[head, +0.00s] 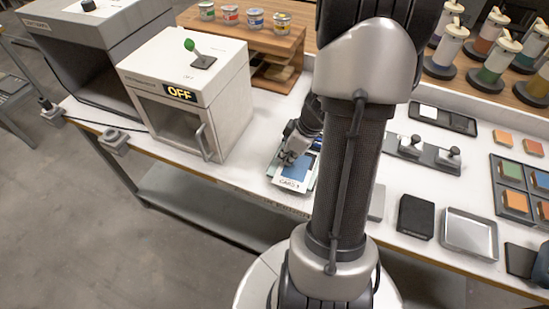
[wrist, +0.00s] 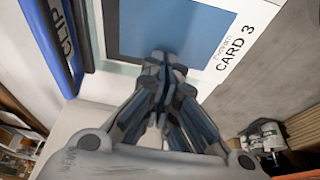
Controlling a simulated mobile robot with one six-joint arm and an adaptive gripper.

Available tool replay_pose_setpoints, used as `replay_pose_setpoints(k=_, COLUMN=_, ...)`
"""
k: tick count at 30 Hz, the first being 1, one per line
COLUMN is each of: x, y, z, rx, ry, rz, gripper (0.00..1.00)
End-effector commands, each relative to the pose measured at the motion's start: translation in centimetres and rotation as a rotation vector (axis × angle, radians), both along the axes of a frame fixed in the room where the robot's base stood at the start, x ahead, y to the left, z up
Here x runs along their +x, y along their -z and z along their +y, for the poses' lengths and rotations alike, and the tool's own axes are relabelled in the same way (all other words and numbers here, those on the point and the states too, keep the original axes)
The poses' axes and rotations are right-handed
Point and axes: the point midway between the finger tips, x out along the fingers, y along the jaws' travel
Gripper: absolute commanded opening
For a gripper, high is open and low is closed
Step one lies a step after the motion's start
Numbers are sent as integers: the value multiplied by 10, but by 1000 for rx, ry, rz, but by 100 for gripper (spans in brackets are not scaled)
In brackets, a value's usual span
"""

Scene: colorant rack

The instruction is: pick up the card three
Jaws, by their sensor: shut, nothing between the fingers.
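The card three (head: 293,172) lies at the middle of the white bench, a white card with a blue panel and the print "CARD 3" at one edge. In the wrist view the card (wrist: 195,35) fills the upper middle, with its blue panel right beyond my fingertips. My gripper (head: 289,158) is shut with nothing between its fingers. In the wrist view my gripper (wrist: 165,62) has its fingertips together, overlapping the card's near edge. I cannot tell whether they touch it. My arm hides part of the bench to the right of the card.
A blue clip (wrist: 55,40) with white lettering lies beside the card. A white cabinet (head: 190,95) marked "OFF" stands to the left. A black block (head: 416,216) and a metal tray (head: 469,233) lie to the right. The bench's front edge is close to the card.

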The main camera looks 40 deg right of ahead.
Motion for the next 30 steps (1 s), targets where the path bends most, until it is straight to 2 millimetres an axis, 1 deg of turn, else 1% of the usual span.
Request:
replay_pose_setpoints(k=1, x=-6, y=4, z=-3, rx=-2, ry=4, rz=0, gripper=0)
replay_pose_setpoints(k=6, x=-17, y=2, z=-6, rx=0, ry=1, rz=3, gripper=0)
replay_pose_setpoints(k=17, x=-16, y=1, z=-5, rx=1, ry=-1, rz=4, gripper=0)
replay_pose_setpoints(k=20, x=-11, y=1, z=-4, rx=1, ry=-3, rz=4, gripper=0)
replay_pose_setpoints(k=22, x=-3, y=2, z=-3, rx=0, ry=-5, rz=3, gripper=0)
replay_pose_setpoints(k=26, x=20, y=2, z=3, rx=-1, ry=-6, rz=3, gripper=0)
replay_pose_setpoints(k=27, x=21, y=-7, z=1, rx=-3, ry=1, rz=1, gripper=0)
replay_pose_setpoints(k=30, x=11, y=-35, z=-3, rx=-3, ry=4, rz=0, gripper=0)
